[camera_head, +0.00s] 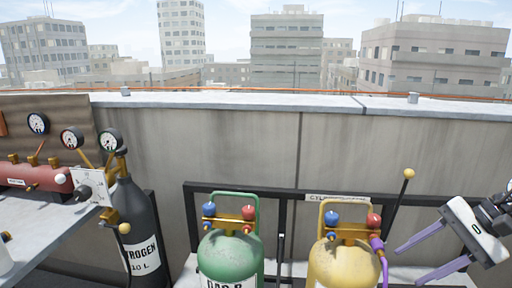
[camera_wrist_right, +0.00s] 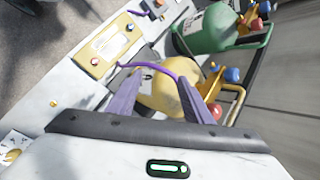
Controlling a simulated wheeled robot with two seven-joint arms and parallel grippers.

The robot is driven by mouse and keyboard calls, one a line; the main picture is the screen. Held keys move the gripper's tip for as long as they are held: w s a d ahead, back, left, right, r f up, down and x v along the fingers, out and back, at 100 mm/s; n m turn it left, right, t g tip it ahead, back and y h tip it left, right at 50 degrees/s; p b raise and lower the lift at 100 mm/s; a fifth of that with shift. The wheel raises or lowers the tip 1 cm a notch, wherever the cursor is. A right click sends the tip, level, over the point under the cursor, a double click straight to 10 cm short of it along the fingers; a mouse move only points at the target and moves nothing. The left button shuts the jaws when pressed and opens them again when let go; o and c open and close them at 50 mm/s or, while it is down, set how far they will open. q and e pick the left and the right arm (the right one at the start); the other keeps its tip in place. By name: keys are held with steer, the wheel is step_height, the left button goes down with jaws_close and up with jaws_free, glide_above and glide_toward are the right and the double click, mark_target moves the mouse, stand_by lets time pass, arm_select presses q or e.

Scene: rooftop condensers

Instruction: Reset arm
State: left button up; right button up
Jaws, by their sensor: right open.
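My right gripper (camera_head: 407,266) shows at the lower right of the head view, white with two purple fingers pointing left and spread apart. It is to the right of the yellow cylinder (camera_head: 342,265), with nothing seen between its fingers. In the right wrist view, the open fingers (camera_wrist_right: 172,80) frame the yellow cylinder (camera_wrist_right: 165,95) and a purple hose (camera_wrist_right: 155,63). I cannot tell how far beyond the fingertips the cylinder is. My left gripper is not in view.
A green cylinder (camera_head: 230,258) stands left of the yellow one, before a black rack (camera_head: 290,192). A dark nitrogen cylinder (camera_head: 138,215) stands beside a grey bench (camera_head: 50,225) with a red tank (camera_head: 35,176). A black lever (camera_head: 398,205) with a yellow knob rises near my right gripper.

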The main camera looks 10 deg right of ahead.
steer(key=s+a+f+n+t+h+p, duration=0.1)
steer(key=s+a+f+n+t, duration=0.15)
steer(key=f+n, duration=0.7)
steer(key=s+a+f+n+t+h, duration=0.1)
steer(key=s+f+n+t, duration=0.25)
steer(key=n, duration=1.05)
steer(key=s+a+f+n+t+h+p, duration=0.1)
steer(key=s+a+f+n+t, duration=0.15)
steer(key=f+n, duration=0.75)
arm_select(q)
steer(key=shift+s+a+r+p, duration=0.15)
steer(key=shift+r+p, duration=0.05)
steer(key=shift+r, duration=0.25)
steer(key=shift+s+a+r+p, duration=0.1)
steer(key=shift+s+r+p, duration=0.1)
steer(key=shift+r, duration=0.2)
arm_select(e)
steer(key=s+a+f+m+g, duration=0.1)
steer(key=s+a+m, duration=0.2)
steer(key=a+m, duration=0.3)
steer(key=s+a+f+m+g, duration=0.1)
steer(key=s+a+f+m, duration=0.1)
steer(key=a+m, duration=0.4)
steer(key=s+a+f+m+g+h, duration=0.1)
steer(key=s+a+f+m, duration=0.1)
steer(key=a+m, duration=0.4)
steer(key=shift+s+a+g, duration=0.35)
steer(key=shift+s+a, duration=0.5)
steer(key=shift+a, duration=0.2)
